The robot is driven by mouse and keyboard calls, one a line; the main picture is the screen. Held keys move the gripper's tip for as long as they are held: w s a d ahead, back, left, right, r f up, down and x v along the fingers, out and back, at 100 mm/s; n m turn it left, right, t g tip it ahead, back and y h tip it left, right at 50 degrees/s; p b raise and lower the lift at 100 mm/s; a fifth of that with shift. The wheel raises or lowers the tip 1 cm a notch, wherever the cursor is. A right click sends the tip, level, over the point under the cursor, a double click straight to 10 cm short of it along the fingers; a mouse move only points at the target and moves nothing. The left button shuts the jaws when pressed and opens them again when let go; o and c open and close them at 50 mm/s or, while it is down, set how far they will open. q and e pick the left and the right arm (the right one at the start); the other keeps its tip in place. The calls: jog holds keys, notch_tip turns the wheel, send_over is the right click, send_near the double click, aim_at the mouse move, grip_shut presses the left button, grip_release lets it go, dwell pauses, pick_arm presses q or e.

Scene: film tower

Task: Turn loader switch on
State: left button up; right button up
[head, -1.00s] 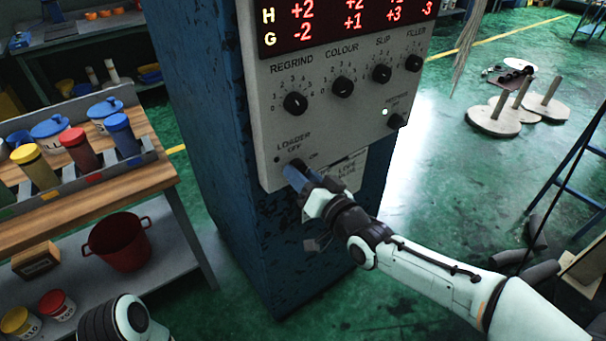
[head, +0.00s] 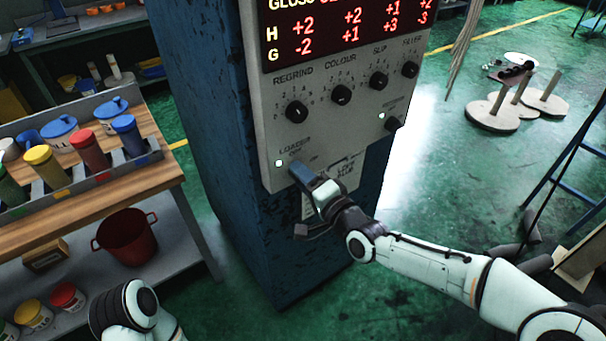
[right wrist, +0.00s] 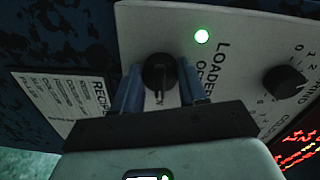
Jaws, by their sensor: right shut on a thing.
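The loader switch (right wrist: 159,74) is a round black knob on the grey control panel (head: 330,140) of the blue cabinet. In the right wrist view it sits between the two blue fingers of my right gripper (right wrist: 159,88), which is shut on it. In the head view my right gripper (head: 304,176) covers the knob at the panel's lower left. The loader lamp (right wrist: 201,36) beside the LOADER label glows green; it also shows lit in the head view (head: 278,163). My left gripper is out of view; only part of that arm shows at lower left.
Other knobs for regrind (head: 296,111), colour (head: 341,94), slip and filler sit above the switch, under a red display (head: 345,28). A second lit lamp (head: 381,115) is at the panel's right. A bench with coloured jars (head: 90,151) stands to the left.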

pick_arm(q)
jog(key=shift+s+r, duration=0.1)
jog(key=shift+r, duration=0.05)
pick_arm(e)
jog(key=shift+m, duration=0.4)
jog(key=o, duration=1.1)
jog(key=shift+c, duration=0.2)
pick_arm(q)
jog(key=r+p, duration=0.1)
jog(key=p, duration=0.1)
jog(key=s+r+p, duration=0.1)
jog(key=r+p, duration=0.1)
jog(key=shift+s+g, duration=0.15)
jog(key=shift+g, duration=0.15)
pick_arm(e)
jog(key=v, duration=1.3)
jog(key=shift+s, duration=0.2)
jog(key=shift+d, duration=0.1)
